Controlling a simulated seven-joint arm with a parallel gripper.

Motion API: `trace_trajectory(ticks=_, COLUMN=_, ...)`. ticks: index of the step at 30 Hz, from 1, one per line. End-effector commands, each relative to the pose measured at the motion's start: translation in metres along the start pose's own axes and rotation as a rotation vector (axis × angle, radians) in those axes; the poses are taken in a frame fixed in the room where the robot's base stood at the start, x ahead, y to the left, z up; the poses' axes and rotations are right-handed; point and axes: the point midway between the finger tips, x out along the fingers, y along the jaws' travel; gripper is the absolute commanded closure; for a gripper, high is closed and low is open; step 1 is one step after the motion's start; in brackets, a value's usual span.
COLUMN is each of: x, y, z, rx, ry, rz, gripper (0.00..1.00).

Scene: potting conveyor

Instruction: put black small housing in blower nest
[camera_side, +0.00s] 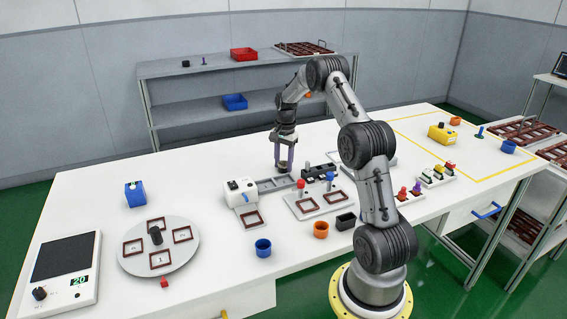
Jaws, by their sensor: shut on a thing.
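My gripper (283,168) points down over the grey compartment tray (265,187) in the middle of the table. It is shut on a small dark thing (282,170), which looks like the black small housing and is mostly hidden by the fingers. I cannot tell whether it touches the tray. A white machine (239,189) stands just left of the tray, with a brown-framed nest (252,219) in front of it. This looks like the blower and its nest, and the nest looks empty. A black open box (346,221) stands near the front edge.
Orange (321,230) and blue (263,248) cups stand at the front. A plate with framed nests (325,205) and a black block (320,171) lie right of the tray. A round turntable (181,233) is at left.

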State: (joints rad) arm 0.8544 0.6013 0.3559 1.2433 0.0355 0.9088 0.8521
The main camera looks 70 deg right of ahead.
Motion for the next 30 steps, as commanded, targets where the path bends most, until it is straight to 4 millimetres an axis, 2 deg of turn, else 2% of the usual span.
trace_trajectory(ticks=10, x=0.003, y=0.000, z=0.000, rx=0.000, ry=0.000, rz=0.000, gripper=1.00)
trace_trajectory(ticks=11, x=0.002, y=0.000, z=0.000, rx=0.000, ry=0.000, rz=-0.001, gripper=0.48)
trace_trajectory(ticks=15, x=0.002, y=0.000, z=0.000, rx=0.000, ry=0.000, rz=0.000, gripper=0.23)
trace_trajectory(ticks=25, x=0.000, y=0.000, z=0.000, rx=0.000, ry=0.001, rz=-0.001, gripper=0.23)
trace_trajectory(ticks=30, x=-0.019, y=-0.001, z=-0.001, rx=0.000, ry=0.003, rz=-0.004, gripper=0.23)
